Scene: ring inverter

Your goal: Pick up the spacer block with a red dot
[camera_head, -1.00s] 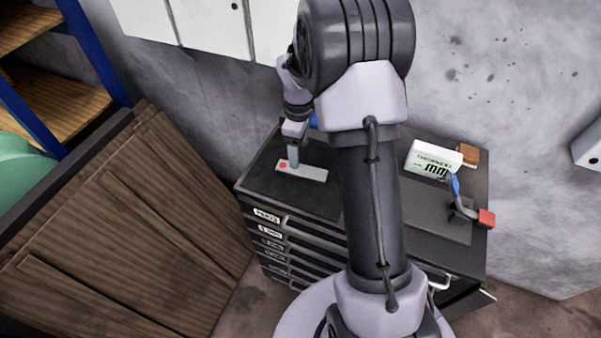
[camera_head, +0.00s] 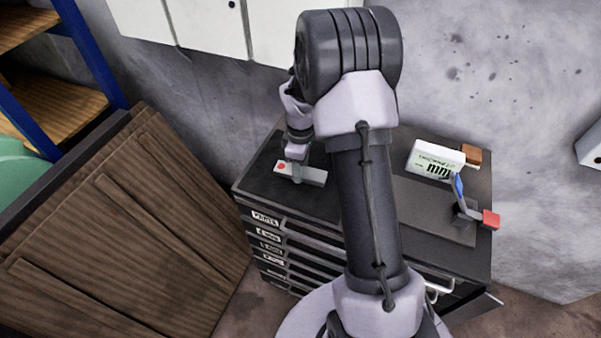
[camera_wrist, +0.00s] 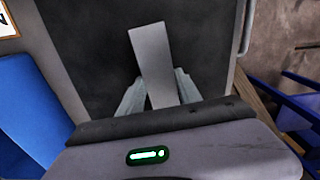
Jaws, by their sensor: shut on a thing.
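The spacer block (camera_head: 313,176) is a flat grey bar with a red dot at its left end, at the left part of the dark cabinet top (camera_head: 262,185). My gripper (camera_head: 296,171) points down and is shut on the block near its middle. In the wrist view the block (camera_wrist: 152,60) stands out between the two fingers of my gripper (camera_wrist: 160,92). The red dot does not show there. I cannot tell whether the block touches the cabinet top or is slightly above it.
A white thickness gauge (camera_head: 436,158) with a display stands at the right of the cabinet top. Beside it are a brown block (camera_head: 471,154) and a lever with a red end (camera_head: 491,220). Brown wooden panels (camera_head: 120,230) lean at the left. A grey wall is behind.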

